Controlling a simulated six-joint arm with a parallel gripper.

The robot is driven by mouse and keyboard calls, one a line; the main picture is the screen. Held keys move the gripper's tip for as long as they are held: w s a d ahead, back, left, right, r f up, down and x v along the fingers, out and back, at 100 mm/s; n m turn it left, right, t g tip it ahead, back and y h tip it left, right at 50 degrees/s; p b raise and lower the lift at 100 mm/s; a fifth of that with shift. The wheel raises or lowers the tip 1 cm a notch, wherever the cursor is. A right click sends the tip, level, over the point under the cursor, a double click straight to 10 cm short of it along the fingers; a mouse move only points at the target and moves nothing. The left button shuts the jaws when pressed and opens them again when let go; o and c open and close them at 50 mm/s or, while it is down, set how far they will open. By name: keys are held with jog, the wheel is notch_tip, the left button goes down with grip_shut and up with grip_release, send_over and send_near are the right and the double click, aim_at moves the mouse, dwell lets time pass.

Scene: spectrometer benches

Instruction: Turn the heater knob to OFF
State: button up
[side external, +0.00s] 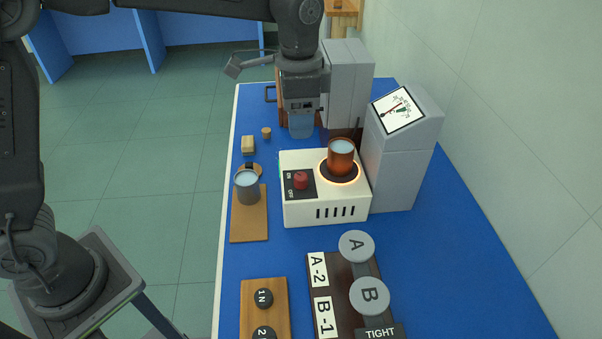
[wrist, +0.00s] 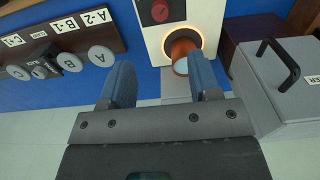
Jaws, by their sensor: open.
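The heater (side external: 325,208) is a white box on the blue bench, with a vented front. Its red knob (side external: 301,180) sits on a black panel marked ON and OFF; which mark it points to is too small to tell. The hot plate (side external: 340,172) glows orange, and an orange-brown beaker (side external: 341,158) of pale liquid stands on it. My gripper (side external: 301,125) is open and empty, apart from the knob and appearing beyond the heater in the side view. In the wrist view, the open fingers (wrist: 160,80) hang below the knob (wrist: 160,11) and hot plate in the picture.
A grey instrument (side external: 398,160) with a slanted screen stands right of the heater. A grey cup (side external: 247,187) stands on a wooden board (side external: 249,225) to the left. A rack with lettered round caps (side external: 356,246) lies in front. Bare blue bench lies at right front.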

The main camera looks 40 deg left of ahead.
aim_at(301, 176)
notch_tip(301, 176, down, 14)
jog(key=shift+w+d, duration=0.1)
jog(key=shift+w, duration=0.05)
dwell(0.4)
jog(key=shift+c, duration=0.4)
jog(key=c, duration=0.9)
jog(key=shift+o, duration=0.2)
